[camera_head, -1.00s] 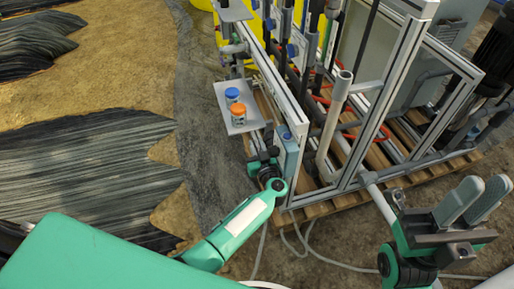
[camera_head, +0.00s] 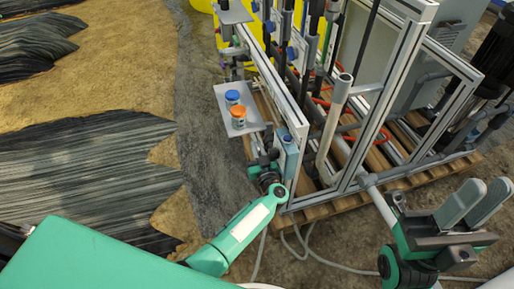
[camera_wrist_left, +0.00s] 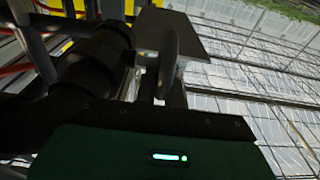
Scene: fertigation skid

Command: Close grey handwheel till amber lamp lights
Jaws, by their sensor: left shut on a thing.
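My left gripper (camera_head: 266,160) is at the near left post of the metal frame, below the small tray and beside a blue-grey box (camera_head: 289,152). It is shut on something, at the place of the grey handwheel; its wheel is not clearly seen. In the left wrist view a dark finger (camera_wrist_left: 168,62) stands in front of a grey plate (camera_wrist_left: 170,32); the held part is too dark to make out. I cannot pick out an amber lamp, lit or unlit. My right gripper (camera_head: 484,202) is open and empty at the right, away from the frame.
A tray (camera_head: 247,116) on the frame holds a blue-lidded jar (camera_head: 232,97) and an orange-lidded jar (camera_head: 238,111). Grey pipes (camera_head: 335,125) and aluminium posts (camera_head: 387,95) crowd the skid on a wooden pallet (camera_head: 335,207). Hoses lie on the ground in front. Open ground is at the left.

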